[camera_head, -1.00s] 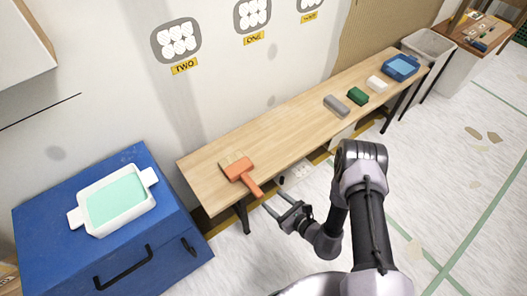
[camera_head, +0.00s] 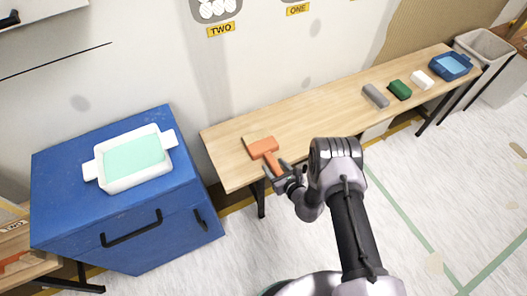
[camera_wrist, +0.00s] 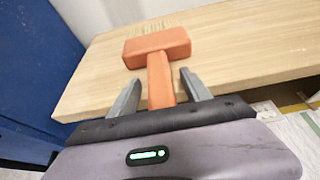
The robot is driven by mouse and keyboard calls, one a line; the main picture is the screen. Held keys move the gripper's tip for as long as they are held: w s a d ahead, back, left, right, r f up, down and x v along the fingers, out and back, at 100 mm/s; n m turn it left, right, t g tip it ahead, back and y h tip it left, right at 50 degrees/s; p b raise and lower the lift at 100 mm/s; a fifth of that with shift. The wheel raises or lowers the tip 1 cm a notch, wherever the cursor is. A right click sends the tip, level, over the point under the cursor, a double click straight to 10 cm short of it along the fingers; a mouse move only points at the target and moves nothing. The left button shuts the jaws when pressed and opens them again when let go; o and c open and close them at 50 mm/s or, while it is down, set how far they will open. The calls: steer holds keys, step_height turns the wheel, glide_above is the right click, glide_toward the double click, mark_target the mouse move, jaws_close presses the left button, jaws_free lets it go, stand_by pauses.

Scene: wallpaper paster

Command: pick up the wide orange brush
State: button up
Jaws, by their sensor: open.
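The wide orange brush (camera_head: 264,148) lies at the near left end of the wooden bench (camera_head: 312,129), its handle pointing toward me. In the wrist view its broad head (camera_wrist: 157,46) and pale bristles show beyond the fingers, and its handle (camera_wrist: 160,82) runs between them. My gripper (camera_wrist: 161,88) is open, with one finger on each side of the handle and a gap on both sides. In the head view my gripper (camera_head: 279,175) is at the bench's front edge by the handle, partly hiding it.
A blue cabinet (camera_head: 77,212) with a white tray (camera_head: 99,168) of green liquid stands left of the bench. Grey (camera_head: 376,95), green (camera_head: 400,90) and white (camera_head: 422,79) blocks and a blue tray (camera_head: 437,65) lie toward the bench's right end. The bench's middle is clear.

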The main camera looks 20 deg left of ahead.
jaws_close()
steer(key=shift+r, duration=0.15)
steer(key=shift+r+p, duration=0.3)
steer(key=r+p, duration=0.2)
steer(key=r, duration=0.1)
steer(key=shift+s+d+r, duration=0.1)
steer(key=shift+s, duration=0.1)
steer(key=s+d+p, duration=0.2)
steer(key=s, duration=0.5)
steer(key=s+d+r+p, duration=0.1)
steer(key=s+d+p, duration=0.1)
steer(key=s, duration=0.5)
steer(key=shift+s+d+p, duration=0.4)
steer(key=shift+d, duration=0.1)
